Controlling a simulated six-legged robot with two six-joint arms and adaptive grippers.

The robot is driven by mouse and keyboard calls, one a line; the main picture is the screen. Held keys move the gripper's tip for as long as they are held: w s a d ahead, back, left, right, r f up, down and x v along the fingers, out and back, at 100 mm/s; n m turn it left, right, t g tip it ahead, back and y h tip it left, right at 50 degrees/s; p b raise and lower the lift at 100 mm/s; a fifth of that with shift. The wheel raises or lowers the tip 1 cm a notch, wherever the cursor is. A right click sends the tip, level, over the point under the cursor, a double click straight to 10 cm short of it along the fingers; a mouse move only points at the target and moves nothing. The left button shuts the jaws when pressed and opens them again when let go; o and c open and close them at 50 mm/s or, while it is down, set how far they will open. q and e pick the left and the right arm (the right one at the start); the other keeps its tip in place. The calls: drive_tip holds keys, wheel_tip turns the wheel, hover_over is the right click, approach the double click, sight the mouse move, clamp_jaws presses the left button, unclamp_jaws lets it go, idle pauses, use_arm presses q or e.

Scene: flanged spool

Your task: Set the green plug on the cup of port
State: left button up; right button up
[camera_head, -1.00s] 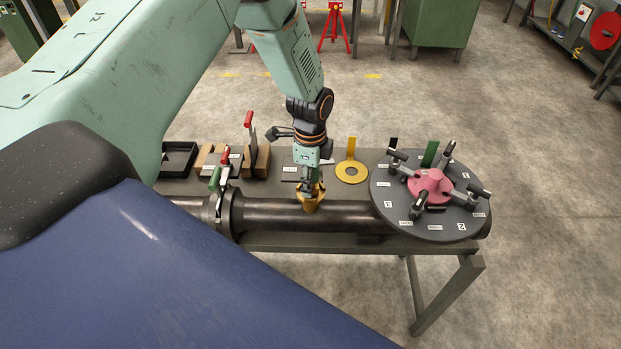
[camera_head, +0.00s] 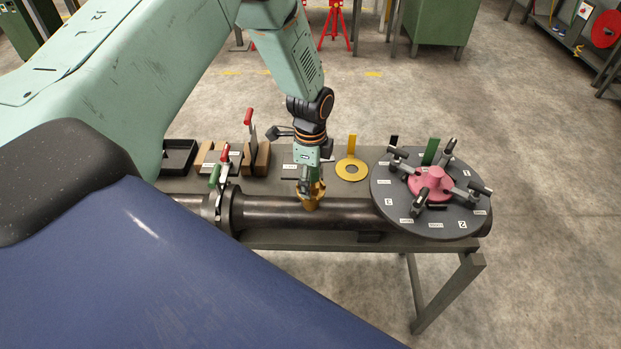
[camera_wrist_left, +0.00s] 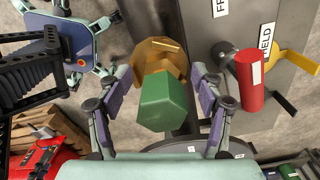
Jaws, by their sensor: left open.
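The green plug (camera_wrist_left: 163,103) is in the left wrist view, at the brass-coloured cup of the port (camera_wrist_left: 158,58). The plug stands between the camera and the cup and hides part of it. I cannot tell whether it is fully seated. My left gripper (camera_wrist_left: 163,112) is open, with a finger on each side of the plug and visible gaps to both. My right gripper is not in view.
A red-handled clamp (camera_wrist_left: 249,82) stands right of the plug in the wrist view. The dark pipe (camera_head: 270,212) ends at a round grey flange (camera_head: 384,205) with a pink hub (camera_head: 431,184) and several clamps.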

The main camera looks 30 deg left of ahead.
use_arm(q)
drive_tip(key=shift+r, duration=4)
drive_tip(key=shift+w, duration=0.1)
